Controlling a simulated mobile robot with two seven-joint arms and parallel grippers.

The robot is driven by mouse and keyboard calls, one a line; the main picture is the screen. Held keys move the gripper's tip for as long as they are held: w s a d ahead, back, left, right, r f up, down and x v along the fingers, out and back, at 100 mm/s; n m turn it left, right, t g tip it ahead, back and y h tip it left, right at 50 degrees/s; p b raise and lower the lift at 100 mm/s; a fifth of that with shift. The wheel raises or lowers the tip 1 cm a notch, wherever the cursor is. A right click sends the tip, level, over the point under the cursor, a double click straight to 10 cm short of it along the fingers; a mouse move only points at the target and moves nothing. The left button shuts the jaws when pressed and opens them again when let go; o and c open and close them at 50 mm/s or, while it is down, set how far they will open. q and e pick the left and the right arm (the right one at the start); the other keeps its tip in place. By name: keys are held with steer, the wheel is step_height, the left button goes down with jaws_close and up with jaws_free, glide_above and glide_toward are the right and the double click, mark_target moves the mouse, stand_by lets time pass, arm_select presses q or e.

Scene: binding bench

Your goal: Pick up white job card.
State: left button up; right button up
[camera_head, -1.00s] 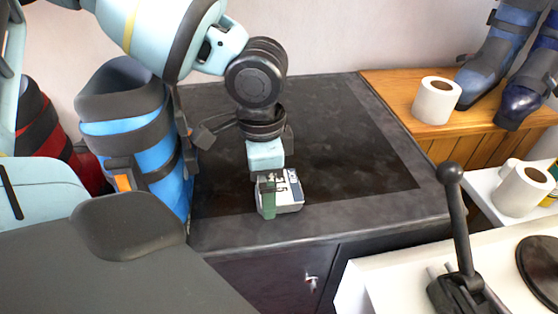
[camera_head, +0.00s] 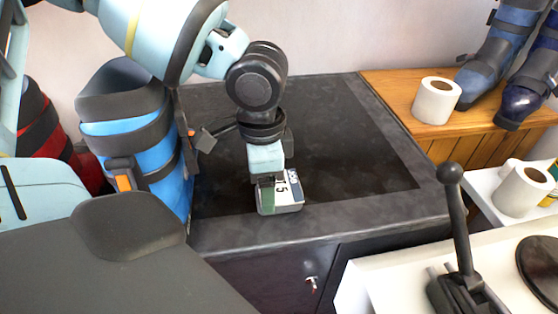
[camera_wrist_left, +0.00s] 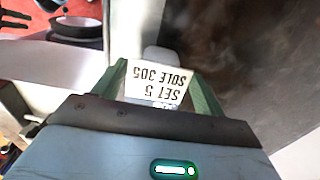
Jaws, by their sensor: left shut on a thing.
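The white job card (camera_head: 284,187) has black lettering and stands out at the front part of the dark bench top. In the left wrist view the card (camera_wrist_left: 155,82) reads "SET 5 SOLE 305", upside down, between the two green fingers. My left gripper (camera_wrist_left: 157,92) is shut on it. In the head view my left gripper (camera_head: 268,191) points down at the card, its near green finger covering the card's left part. A small grey rounded block (camera_head: 285,210) is under or just behind the card; whether they touch I cannot tell. My right gripper is not in view.
The dark bench top (camera_head: 345,150) is clear around the card. A blue boot (camera_head: 130,135) stands close to the left. A black lever (camera_head: 457,220) rises at front right.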

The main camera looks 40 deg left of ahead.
arm_select(q)
steer(key=c, duration=0.3)
step_height(320, 180, up, 10)
steer(key=p, duration=0.1)
steer(key=shift+r+p, duration=0.25)
steer(key=shift+p, duration=0.05)
